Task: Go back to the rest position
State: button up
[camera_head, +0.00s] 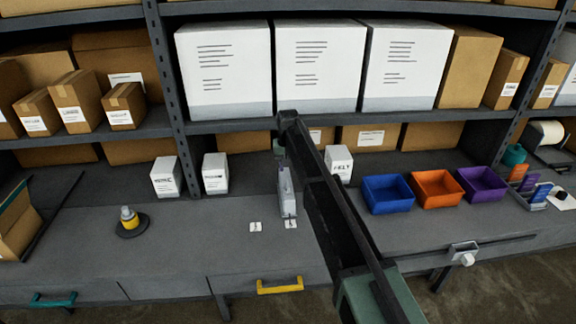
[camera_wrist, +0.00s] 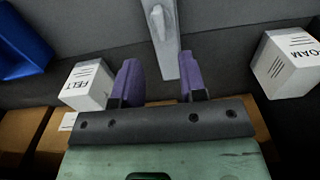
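My gripper (camera_wrist: 160,80) shows in the wrist view with its two purple fingers apart. A gap shows between the fingers, and nothing is clamped there. A grey upright fixture with a pale lever-like part (camera_wrist: 160,25) lies beyond and between the fingertips. In the head view a narrow grey fixture (camera_head: 288,195) stands on the workbench (camera_head: 200,235), just below the end of my raised arm. My fingers cannot be made out clearly in the head view.
A felt box (camera_wrist: 88,84) and a foam box (camera_wrist: 288,65) flank my gripper. Blue (camera_head: 388,194), orange (camera_head: 437,189) and purple (camera_head: 482,185) bins stand right. A yellow-banded item (camera_head: 129,219) stands left. Shelves with boxes rise behind. The bench front is mostly clear.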

jog(key=shift+r, duration=0.8)
jog(key=s+d+f+b, duration=0.4)
jog(key=s+d, duration=0.4)
jog(key=s, duration=0.4)
jog(key=s+d+f+m+b, duration=0.1)
jog(key=s+d+f+b, duration=0.2)
jog(key=s+d, duration=0.5)
jog(key=s+d+f+m+b, duration=0.1)
jog(key=s+d+f+b, duration=0.3)
jog(key=s, duration=1.3)
jog(key=d, duration=0.4)
jog(key=shift+f+b, duration=0.3)
jog(key=shift+f, duration=0.1)
